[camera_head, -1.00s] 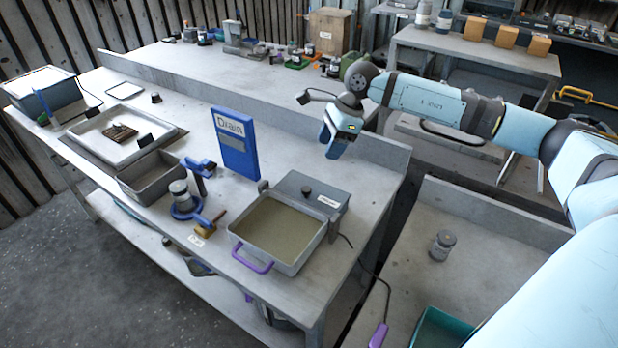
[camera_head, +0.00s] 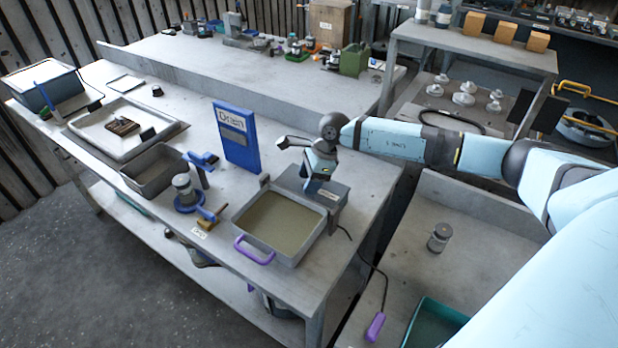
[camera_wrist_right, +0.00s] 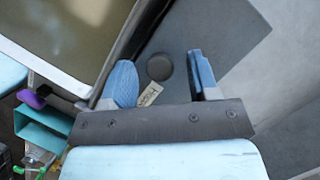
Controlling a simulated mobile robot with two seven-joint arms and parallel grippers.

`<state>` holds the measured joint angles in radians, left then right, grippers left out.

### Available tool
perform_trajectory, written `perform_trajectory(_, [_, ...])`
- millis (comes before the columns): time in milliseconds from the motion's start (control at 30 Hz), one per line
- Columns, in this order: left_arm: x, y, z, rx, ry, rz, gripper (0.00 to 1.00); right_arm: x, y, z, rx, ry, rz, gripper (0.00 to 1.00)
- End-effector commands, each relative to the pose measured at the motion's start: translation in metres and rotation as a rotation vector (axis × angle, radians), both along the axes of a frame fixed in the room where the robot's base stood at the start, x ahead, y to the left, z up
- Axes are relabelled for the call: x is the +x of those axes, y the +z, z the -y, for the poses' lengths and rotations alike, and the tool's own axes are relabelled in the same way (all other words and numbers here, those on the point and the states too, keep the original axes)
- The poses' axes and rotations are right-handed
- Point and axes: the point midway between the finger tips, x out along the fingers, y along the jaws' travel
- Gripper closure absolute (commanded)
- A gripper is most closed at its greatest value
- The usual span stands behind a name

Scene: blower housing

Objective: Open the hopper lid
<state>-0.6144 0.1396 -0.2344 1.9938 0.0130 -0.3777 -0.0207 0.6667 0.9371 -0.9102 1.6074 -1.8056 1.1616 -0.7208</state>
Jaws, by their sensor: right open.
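The hopper is a grey box whose flat grey lid (camera_head: 290,183) lies shut, behind the tan-filled basin on the bench. In the right wrist view the lid (camera_wrist_right: 228,45) carries a round black knob (camera_wrist_right: 160,67) and a small pale label (camera_wrist_right: 150,95). My right gripper (camera_head: 313,188) is over the lid and hides the knob in the head view. Its two blue fingers (camera_wrist_right: 162,80) are open, with the knob showing between and just beyond them. Whether they touch the lid cannot be told. My left gripper is in neither view.
The basin (camera_head: 314,245) with a purple handle (camera_head: 255,250) adjoins the hopper. A blue "Drain" panel (camera_head: 238,153) stands upright to the left. A cable with a purple end (camera_head: 375,326) hangs off the bench's right side. A small jar (camera_head: 439,237) stands on the right-hand table.

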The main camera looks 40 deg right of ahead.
Motion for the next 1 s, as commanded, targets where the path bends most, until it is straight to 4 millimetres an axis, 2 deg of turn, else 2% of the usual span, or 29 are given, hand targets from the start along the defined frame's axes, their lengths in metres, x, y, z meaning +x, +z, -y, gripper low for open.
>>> perform_trajectory(133, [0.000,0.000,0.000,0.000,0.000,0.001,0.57,0.000,0.000,0.000,0.000,0.000,0.000,0.48])
perform_trajectory(367, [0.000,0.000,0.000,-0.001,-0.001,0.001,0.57,0.000,0.000,0.000,0.000,0.000,0.000,1.00])
perform_trajectory(667, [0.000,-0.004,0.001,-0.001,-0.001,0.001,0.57,0.000,0.000,0.001,0.019,0.001,-0.008,1.00])
perform_trajectory(1000, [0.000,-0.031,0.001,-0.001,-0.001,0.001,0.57,0.005,0.009,0.011,0.194,-0.002,-0.080,1.00])
